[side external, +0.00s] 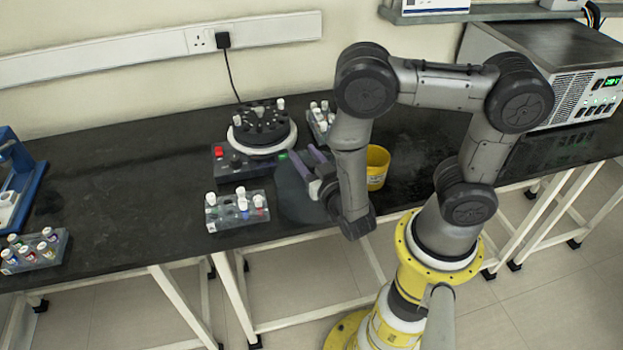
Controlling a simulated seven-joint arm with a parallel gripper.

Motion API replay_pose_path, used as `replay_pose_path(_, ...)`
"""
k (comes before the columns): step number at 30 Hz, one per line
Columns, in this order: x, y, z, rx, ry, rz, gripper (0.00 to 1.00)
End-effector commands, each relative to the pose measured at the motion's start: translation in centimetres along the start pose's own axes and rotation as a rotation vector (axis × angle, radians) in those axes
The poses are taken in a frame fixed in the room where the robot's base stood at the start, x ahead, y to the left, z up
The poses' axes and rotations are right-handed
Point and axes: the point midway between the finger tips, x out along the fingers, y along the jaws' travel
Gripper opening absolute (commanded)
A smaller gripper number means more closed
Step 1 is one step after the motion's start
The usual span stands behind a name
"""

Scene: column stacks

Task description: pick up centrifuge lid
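The centrifuge (228,163) stands on the black bench with its rotor (262,124) uncovered and a few white-capped tubes in it. A dark, see-through round disc, which looks like the centrifuge lid (297,207), lies on the bench near the front edge, right of the front tube rack. My gripper (302,152) is above and behind the disc in the picture, its two purple-grey fingers apart and pointing towards the centrifuge. Nothing shows between the fingers. My wrist covers part of the disc's right side. The exact height of the fingers above the bench is hard to tell.
A tube rack (238,212) stands left of the disc, and another rack (318,122) is behind my gripper. A yellow tub (377,167) is right of my wrist. A third rack (35,252) is far left. The bench between is clear.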

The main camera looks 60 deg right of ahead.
Motion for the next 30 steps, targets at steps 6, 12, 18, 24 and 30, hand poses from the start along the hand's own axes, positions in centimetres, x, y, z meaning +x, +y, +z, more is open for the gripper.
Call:
replay_pose_path(6, 0.0, 0.0, 0.0, 0.0, 0.0, 0.0, 0.05)
replay_pose_path(12, 0.0, 0.0, 0.0, 0.0, 0.001, 0.0, 0.0)
replay_pose_path(18, 0.0, 0.0, -0.1, 0.001, 0.001, 0.0, 0.0)
replay_pose_path(24, 0.0, -0.1, -1.1, 0.002, 0.002, 0.0, 0.0)
replay_pose_path(30, -0.2, -0.1, -3.9, 0.006, 0.004, 0.0, 0.0)
